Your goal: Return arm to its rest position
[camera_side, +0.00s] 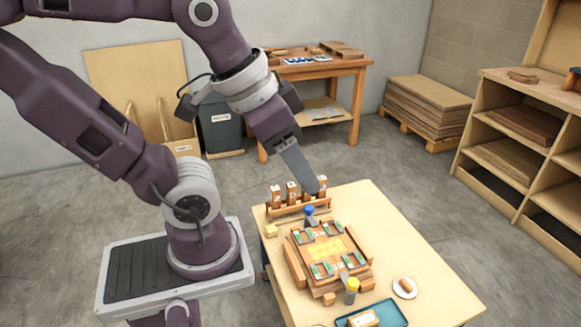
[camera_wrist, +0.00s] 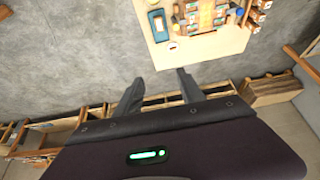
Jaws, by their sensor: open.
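My gripper (camera_side: 304,168) is raised and empty in the side view, its fingers pointing down and to the right above the far left part of the light wooden work table (camera_side: 425,265). In the wrist view the two fingers of my gripper (camera_wrist: 158,84) stand apart with nothing between them. The wooden fixture (camera_side: 296,262) with several green and grey clamp-like parts and a yellow patch in its middle lies on the table, below and apart from my fingers. It also shows near the top of the wrist view, partly cut off.
A workbench (camera_side: 350,68), stacked boards (camera_side: 425,105) and shelves (camera_side: 525,150) stand farther off. Open floor lies between.

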